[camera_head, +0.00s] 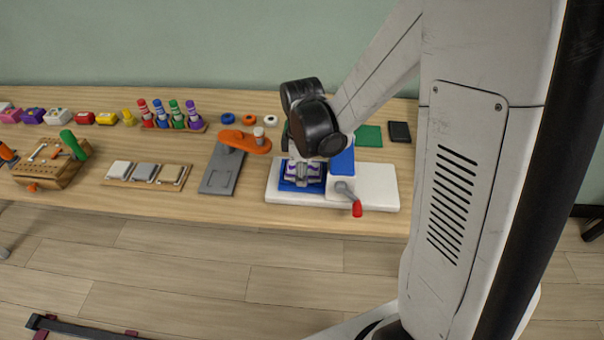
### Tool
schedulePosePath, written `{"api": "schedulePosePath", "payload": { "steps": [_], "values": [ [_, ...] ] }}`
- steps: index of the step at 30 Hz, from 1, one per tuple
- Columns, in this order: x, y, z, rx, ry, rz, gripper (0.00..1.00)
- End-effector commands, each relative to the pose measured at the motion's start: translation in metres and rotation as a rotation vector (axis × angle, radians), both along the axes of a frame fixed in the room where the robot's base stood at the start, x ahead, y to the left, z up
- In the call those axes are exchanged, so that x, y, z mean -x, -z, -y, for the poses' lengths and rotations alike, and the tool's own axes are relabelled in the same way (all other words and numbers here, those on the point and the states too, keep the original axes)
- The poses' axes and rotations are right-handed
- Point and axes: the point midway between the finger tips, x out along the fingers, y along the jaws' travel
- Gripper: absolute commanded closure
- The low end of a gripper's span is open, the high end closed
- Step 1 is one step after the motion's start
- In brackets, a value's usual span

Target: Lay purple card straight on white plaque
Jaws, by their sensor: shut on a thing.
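My gripper (303,172) points down over a blue bed on the left part of a white base. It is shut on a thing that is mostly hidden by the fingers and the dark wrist. Purple patches show between the pale fingers, which fits the purple card, but its outline and tilt cannot be made out. Pale plaques lie in a wooden tray at the left: a white plaque (119,169) at its left end, a grey one (144,172) in the middle and a pale one (171,174) at the right. My gripper is well to the right of this tray.
The white base (378,188) carries a blue block (342,160) and a red-handled lever (357,208) close beside my gripper. A grey stand with an orange arm (243,142) lies between base and wooden tray (148,184). Several coloured bottles and blocks line the back.

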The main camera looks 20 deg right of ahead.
Motion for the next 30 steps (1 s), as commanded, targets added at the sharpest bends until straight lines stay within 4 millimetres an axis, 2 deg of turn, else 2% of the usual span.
{"api": "schedulePosePath", "payload": {
  "steps": [7, 8, 12, 23, 30],
  "values": [
    [0.0, 0.004, 0.0, 0.0, 0.0, 0.0, 1.0],
    [0.0, 0.003, 0.0, 0.0, 0.0, 0.0, 0.8],
    [0.0, 0.003, 0.0, 0.0, 0.0, 0.0, 0.61],
    [0.0, -0.001, 0.0, 0.0, 0.0, 0.0, 0.6],
    [0.001, -0.028, 0.0, 0.0, 0.0, 0.0, 0.6]
  ]
}}
